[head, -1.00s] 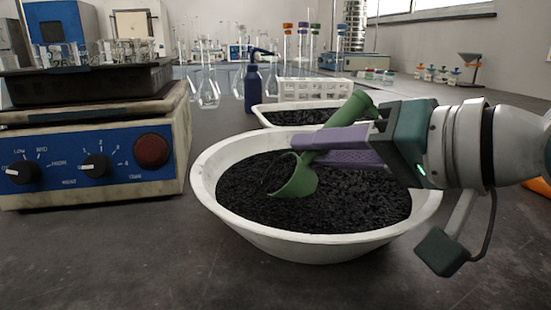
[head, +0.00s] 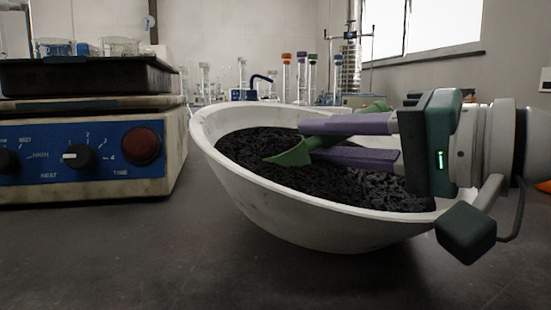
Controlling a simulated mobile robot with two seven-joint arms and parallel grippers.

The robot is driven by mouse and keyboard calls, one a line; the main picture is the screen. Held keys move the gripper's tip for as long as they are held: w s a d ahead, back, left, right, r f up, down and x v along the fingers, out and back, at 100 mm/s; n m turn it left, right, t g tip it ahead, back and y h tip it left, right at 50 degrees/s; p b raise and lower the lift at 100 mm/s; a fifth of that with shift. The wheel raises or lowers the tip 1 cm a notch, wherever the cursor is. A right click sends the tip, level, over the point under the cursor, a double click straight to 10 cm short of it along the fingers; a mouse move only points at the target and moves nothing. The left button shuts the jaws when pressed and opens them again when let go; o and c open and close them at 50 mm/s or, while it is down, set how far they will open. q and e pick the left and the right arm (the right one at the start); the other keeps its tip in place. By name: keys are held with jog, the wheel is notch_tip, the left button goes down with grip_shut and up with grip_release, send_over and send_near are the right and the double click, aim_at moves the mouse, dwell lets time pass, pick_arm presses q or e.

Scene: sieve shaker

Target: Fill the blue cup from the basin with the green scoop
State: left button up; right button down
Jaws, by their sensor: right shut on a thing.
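The white basin (head: 300,205) stands in the middle, holding black granular material (head: 255,145). It is tilted, with its left rim high and its right rim low toward me. My right gripper (head: 310,140) comes in from the right over the basin. Its purple fingers are shut on the green scoop (head: 290,155). The scoop's head points left and is low at the black material; whether it holds any is unclear. Part of its handle shows behind the upper finger. No blue cup can be made out. My left gripper is not in view.
A shaker with a blue control panel (head: 85,158) and dials stands at the left, close to the basin. Glassware and capped tubes (head: 300,75) stand behind. The dark bench top (head: 150,255) is clear in front.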

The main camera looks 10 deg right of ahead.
aim_at(332, 196)
jog(key=f+b, duration=0.2)
jog(key=f+m, duration=0.1)
jog(key=shift+s+d+b, duration=0.15)
jog(key=shift+d+b, duration=0.15)
jog(key=shift+b, duration=0.1)
jog(key=r+p, duration=0.2)
jog(key=shift+w+a+r+n+p, duration=0.1)
jog(key=shift+w+r+n+p, duration=0.15)
jog(key=shift+r+n+p, duration=0.15)
jog(key=shift+d+g, duration=0.2)
jog(key=shift+g, duration=0.1)
jog(key=shift+s+d+r+m+b, duration=0.1)
jog(key=shift+d+m+b, duration=0.25)
jog(key=shift+b, duration=0.75)
jog(key=shift+s+d+r+m+t+y+b, duration=0.15)
jog(key=shift+r+m+t+y+b, duration=0.25)
jog(key=shift+m+t+b, duration=0.35)
jog(key=shift+d+r+m+t+b, duration=0.25)
jog(key=shift+r+m+b, duration=0.1)
jog(key=shift+m+b, duration=0.25)
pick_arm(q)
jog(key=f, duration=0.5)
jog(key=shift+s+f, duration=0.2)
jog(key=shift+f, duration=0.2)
pick_arm(e)
jog(key=shift+r, duration=0.15)
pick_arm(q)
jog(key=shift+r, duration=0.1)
